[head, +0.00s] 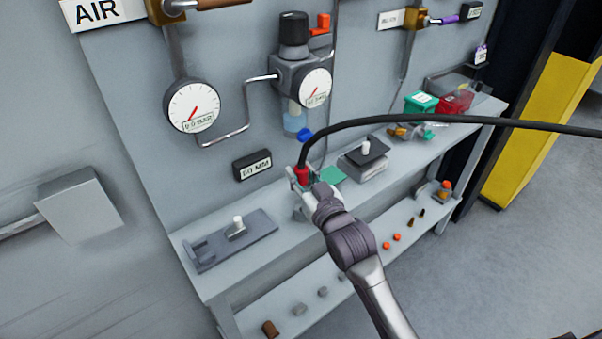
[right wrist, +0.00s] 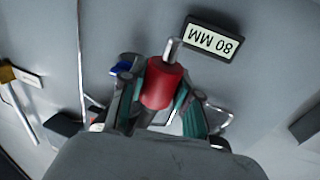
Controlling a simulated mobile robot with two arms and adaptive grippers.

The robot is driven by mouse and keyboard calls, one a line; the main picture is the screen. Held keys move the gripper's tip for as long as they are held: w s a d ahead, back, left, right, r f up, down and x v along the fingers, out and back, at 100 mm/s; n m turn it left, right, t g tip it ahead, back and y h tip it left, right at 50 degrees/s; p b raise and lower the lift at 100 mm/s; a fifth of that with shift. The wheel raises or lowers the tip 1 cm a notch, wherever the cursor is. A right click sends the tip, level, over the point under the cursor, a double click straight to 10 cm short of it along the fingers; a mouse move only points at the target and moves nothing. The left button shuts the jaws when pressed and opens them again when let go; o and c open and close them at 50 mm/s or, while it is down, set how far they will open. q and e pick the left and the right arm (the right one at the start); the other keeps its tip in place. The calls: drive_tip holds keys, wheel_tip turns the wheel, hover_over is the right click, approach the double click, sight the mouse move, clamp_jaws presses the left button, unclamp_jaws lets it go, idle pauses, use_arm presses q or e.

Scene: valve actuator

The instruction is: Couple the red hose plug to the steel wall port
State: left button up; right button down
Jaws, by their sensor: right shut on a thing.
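The red hose plug (head: 302,175) is at the end of a black hose (head: 400,119) that arcs up and off to the right. My right gripper (head: 304,184) is shut on the plug and holds it above the bench, near the wall panel. In the right wrist view the red plug (right wrist: 163,84) sits between the fingers (right wrist: 160,100). A short steel stub (right wrist: 172,49) shows at its far end; I cannot tell whether it is the plug's tip or the wall port. No steel port can be made out clearly in the head view. My left gripper is not in view.
An 80 MM label (head: 252,165) is on the panel left of the plug. A regulator (head: 297,70) with a gauge hangs above; another gauge (head: 192,106) is left. The bench (head: 280,228) carries a grey fixture (head: 232,240), a second fixture (head: 364,158) and colored bins (head: 421,103).

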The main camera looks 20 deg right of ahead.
drive_tip(key=shift+r, duration=0.15)
drive_tip(key=shift+f+b, duration=1.65)
drive_tip(key=shift+f, duration=1.35)
drive_tip(key=shift+p, duration=0.8)
drive_tip(key=shift+f+b, duration=0.95)
drive_tip(key=shift+f, duration=0.75)
drive_tip(key=c, duration=0.7)
unclamp_jaws()
drive_tip(key=shift+c, duration=0.2)
